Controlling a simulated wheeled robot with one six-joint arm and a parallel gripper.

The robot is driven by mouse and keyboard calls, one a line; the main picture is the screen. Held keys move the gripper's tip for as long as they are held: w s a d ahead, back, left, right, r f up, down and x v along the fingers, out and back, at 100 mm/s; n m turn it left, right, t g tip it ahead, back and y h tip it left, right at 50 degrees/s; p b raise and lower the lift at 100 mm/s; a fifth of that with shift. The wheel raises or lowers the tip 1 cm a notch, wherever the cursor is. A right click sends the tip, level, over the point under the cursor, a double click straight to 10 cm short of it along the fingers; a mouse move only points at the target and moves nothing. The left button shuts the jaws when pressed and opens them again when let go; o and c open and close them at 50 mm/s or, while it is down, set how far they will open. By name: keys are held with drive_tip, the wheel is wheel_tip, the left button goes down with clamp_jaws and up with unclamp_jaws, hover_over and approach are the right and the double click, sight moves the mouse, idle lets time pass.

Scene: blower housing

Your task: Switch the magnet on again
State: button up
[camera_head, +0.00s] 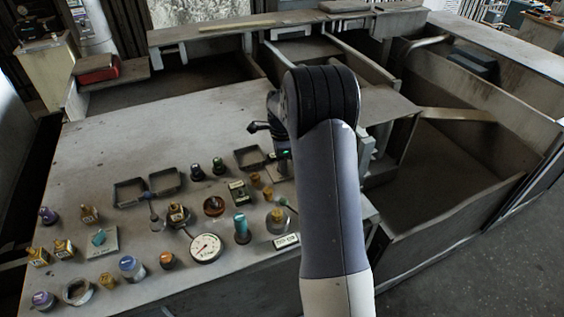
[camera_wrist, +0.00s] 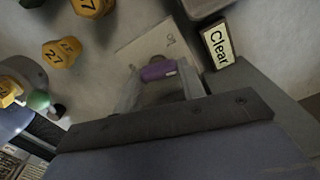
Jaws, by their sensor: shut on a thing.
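In the wrist view my gripper (camera_wrist: 160,82) has its pale fingers closed around a small purple piece (camera_wrist: 158,71), which looks like a knob or handle. It stands at a pale plate (camera_wrist: 150,44) with a small mark near its right edge. Most of the piece below its purple top is hidden between the fingers. I cannot tell from its look whether the switch is on or off. In the head view my arm covers most of the gripper and this spot. No thing is clearly recognisable as the magnet.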

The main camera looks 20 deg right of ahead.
drive_tip(key=o, duration=1)
drive_tip(key=shift+r, duration=0.1)
wheel_tip(320, 180, up, 11)
drive_tip(key=b, duration=0.1)
drive_tip(key=shift+c, duration=0.6)
